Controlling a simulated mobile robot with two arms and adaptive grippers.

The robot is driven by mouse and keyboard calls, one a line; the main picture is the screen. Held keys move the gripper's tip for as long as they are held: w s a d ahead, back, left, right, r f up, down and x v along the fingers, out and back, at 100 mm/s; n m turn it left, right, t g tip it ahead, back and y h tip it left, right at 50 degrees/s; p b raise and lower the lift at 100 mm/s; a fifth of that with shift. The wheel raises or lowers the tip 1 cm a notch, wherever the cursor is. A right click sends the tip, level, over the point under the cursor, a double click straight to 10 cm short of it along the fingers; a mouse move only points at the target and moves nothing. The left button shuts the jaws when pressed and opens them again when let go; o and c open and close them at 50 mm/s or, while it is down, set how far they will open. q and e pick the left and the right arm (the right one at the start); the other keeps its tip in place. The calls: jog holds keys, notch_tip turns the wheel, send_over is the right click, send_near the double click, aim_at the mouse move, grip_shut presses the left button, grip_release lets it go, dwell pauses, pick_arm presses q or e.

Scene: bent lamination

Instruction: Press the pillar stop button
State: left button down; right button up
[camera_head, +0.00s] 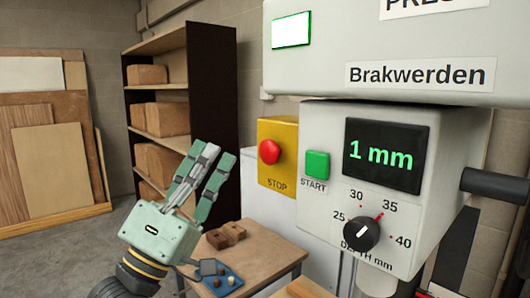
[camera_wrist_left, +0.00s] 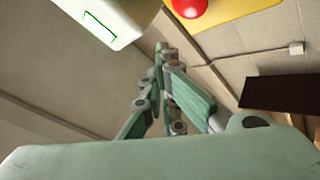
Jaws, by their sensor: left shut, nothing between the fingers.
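The red stop button (camera_head: 269,152) sits on a yellow box marked STOP (camera_head: 277,178), left of the press's control housing. In the left wrist view the red button (camera_wrist_left: 187,7) and part of the yellow box (camera_wrist_left: 230,12) show at the top edge. My left gripper (camera_head: 213,160) is shut and empty, its fingers pointing up. In the head view it appears left of the button, apart from it. In the left wrist view its fingertips (camera_wrist_left: 163,47) meet below and left of the button. My right gripper is not in view.
A small wooden table (camera_head: 260,252) stands below. A shelf (camera_head: 160,88) with cartons stands behind.

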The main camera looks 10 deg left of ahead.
aim_at(271, 152)
pick_arm(q)
jog(key=shift+w+d, duration=0.8)
jog(key=shift+w, duration=0.2)
jog(key=shift+w+d, duration=0.75)
jog(key=shift+w, duration=0.2)
jog(key=shift+w+d+p, duration=0.1)
jog(key=shift+p, duration=0.2)
jog(key=shift+w+d, duration=0.2)
jog(key=shift+w+d, duration=0.3)
jog(key=shift+w, duration=0.15)
dwell(0.7)
dwell(0.3)
jog(key=shift+s+a, duration=0.55)
jog(key=shift+s, duration=0.25)
